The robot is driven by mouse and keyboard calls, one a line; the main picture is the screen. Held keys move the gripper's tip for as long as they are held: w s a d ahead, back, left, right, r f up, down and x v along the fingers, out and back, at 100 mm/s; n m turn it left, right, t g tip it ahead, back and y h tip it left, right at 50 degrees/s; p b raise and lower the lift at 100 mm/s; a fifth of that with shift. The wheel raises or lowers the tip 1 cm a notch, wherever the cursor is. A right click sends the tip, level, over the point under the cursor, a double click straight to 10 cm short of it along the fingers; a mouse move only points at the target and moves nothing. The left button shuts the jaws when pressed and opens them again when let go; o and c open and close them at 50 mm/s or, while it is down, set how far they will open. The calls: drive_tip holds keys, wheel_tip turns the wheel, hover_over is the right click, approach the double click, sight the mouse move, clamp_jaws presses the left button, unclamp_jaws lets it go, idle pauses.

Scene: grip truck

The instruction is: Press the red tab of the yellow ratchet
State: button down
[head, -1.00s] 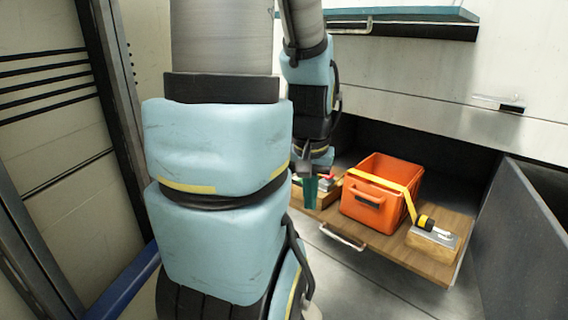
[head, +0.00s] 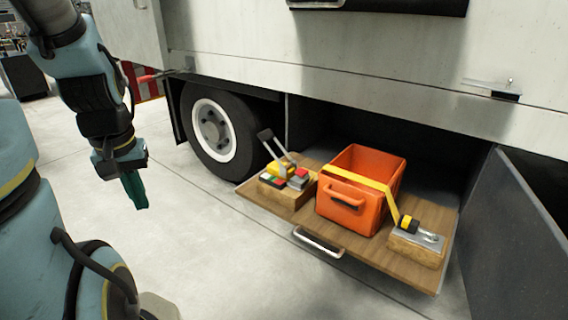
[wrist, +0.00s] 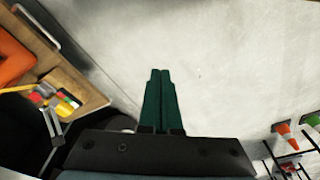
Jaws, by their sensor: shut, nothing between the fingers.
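The yellow ratchet (head: 283,169) sits on a wooden block (head: 290,199) at the left end of the pulled-out drawer. Its grey lever with a dark handle (head: 265,136) stands raised and tilted. Red pieces (head: 301,172) and a green one show beside the yellow part; I cannot tell which red piece is the tab. The ratchet also shows at the left of the wrist view (wrist: 43,92). My gripper (head: 139,193), with green fingers, hangs over the floor, well left of the drawer and apart from the ratchet. Its fingers are together and empty in the wrist view (wrist: 160,73).
An orange crate (head: 345,212) stands mid-drawer under a yellow strap (head: 360,177). The strap runs to a yellow-and-black buckle (head: 408,223) on a right-hand block. A truck wheel (head: 214,132) stands behind left. A cone (wrist: 284,130) and rack lie right in the wrist view. Floor under my gripper is clear.

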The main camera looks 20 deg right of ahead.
drive_tip(key=w+d+f+m+t+h+b, duration=0.1)
drive_tip(key=w+d+f+m, duration=0.15)
drive_tip(key=w+d, duration=0.45)
drive_tip(key=w+d+f+m+t+h+b, duration=0.15)
drive_tip(key=w+d+m, duration=0.3)
drive_tip(key=d, duration=0.55)
drive_tip(key=w+d+m+h, duration=0.2)
drive_tip(key=w+d, duration=0.1)
drive_tip(key=d, duration=0.7)
drive_tip(key=w+d+m+h+b, duration=0.1)
drive_tip(key=w+d+m+h, duration=0.1)
drive_tip(key=d, duration=0.8)
drive_tip(key=shift+w+d+h, duration=0.3)
drive_tip(key=shift+w+h, duration=0.25)
drive_tip(key=shift+w, duration=0.05)
drive_tip(key=shift+f, duration=0.15)
drive_tip(key=b, duration=0.1)
hover_over(301, 172)
drive_tip(key=w+a, duration=0.1)
drive_tip(key=a, duration=0.1)
wheel_tip(301, 172, down, 7)
drive_tip(key=shift+w+d+f, duration=0.1)
wheel_tip(301, 172, down, 2)
drive_tip(key=shift+w+f, duration=0.1)
drive_tip(key=shift+f, duration=0.05)
drive_tip(key=shift+f+b, duration=0.3)
drive_tip(key=shift+f, duration=0.45)
